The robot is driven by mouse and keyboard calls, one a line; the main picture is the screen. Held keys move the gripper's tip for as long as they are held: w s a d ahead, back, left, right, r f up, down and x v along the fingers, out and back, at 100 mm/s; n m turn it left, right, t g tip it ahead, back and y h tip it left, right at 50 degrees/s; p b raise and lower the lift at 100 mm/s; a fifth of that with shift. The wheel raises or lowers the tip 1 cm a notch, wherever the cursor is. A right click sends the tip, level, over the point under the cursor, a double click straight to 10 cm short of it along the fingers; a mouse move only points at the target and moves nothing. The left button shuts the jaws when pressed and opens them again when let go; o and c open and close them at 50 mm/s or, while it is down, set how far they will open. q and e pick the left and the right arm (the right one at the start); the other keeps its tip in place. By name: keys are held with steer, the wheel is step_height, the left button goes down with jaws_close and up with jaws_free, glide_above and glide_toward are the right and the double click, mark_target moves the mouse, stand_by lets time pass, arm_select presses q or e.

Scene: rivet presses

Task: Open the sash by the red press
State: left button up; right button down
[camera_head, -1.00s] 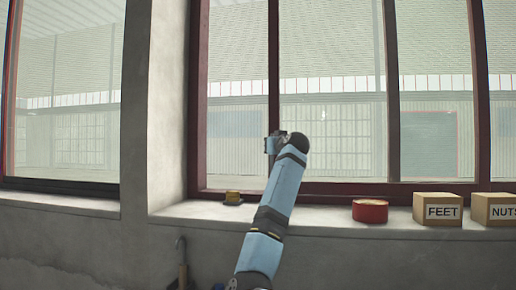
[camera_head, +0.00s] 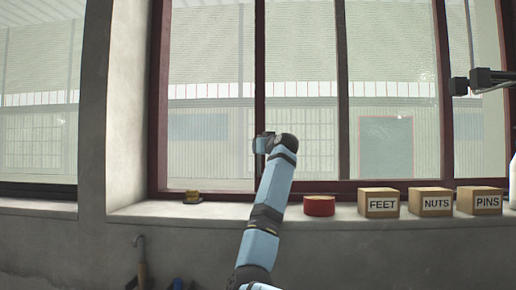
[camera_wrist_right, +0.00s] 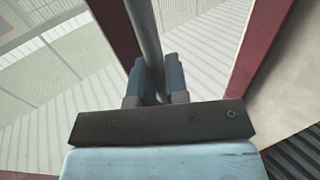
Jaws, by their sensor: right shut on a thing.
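The window in the head view has a dark red frame (camera_head: 159,120) and upright stiles. The sash's dark red stile (camera_head: 260,60) stands left of another upright (camera_head: 342,90). My right gripper (camera_head: 262,143) is at that stile, partly hidden by its own wrist. In the right wrist view a grey bar handle (camera_wrist_right: 145,35) runs between my right gripper's two fingers (camera_wrist_right: 156,85), which are shut on it. A dark red upright (camera_wrist_right: 114,30) lies close beside the bar.
On the sill (camera_head: 240,212) stand a small yellow-brown item (camera_head: 192,197), a red tin (camera_head: 319,206) and boxes marked FEET (camera_head: 379,203), NUTS (camera_head: 432,203) and PINS (camera_head: 481,202). A dark jointed thing (camera_head: 482,79) enters at the right. A hammer-like tool (camera_head: 141,262) hangs below.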

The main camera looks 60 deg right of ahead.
steer(key=c, duration=1.1)
jaws_free()
steer(key=shift+c, duration=0.2)
steer(key=b+v, duration=0.4)
steer(key=v, duration=0.9)
steer(key=shift+s+a, duration=0.2)
steer(key=shift+s, duration=0.1)
steer(key=shift+f, duration=0.15)
